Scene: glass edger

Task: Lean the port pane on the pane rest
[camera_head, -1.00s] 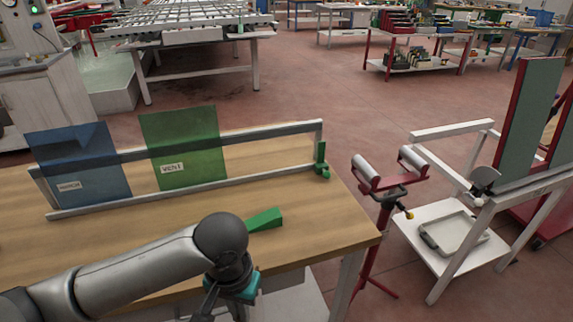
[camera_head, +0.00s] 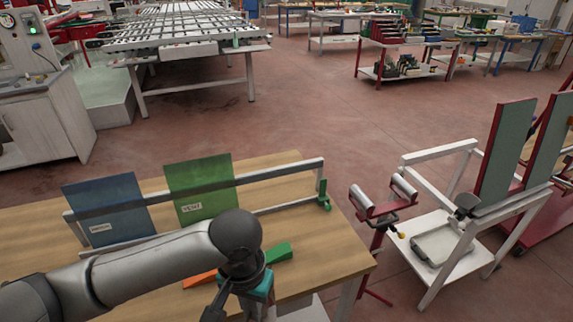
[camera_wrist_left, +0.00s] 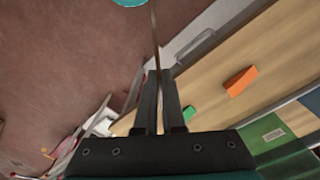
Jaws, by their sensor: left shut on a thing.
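The pane rest (camera_head: 275,172) is a grey rail frame along the back of the wooden bench. A blue pane (camera_head: 108,208) with an unreadable label and a green pane (camera_head: 200,184) labelled VENT lean on it, side by side towards its left. Its right stretch is bare. My left gripper (camera_wrist_left: 160,76) is shut on a thin pane, taken as the port pane (camera_wrist_left: 156,38), seen edge-on in the left wrist view. No label on it shows. In the head view my left wrist is low at the bench's front, the fingers out of sight. My right gripper is not in view.
A green wedge (camera_head: 279,253) and an orange wedge (camera_head: 200,279) lie on the bench near my left wrist. A green stop (camera_head: 323,194) stands at the rest's right end. A red roller stand (camera_head: 383,207) and a white rack (camera_head: 440,245) stand right of the bench.

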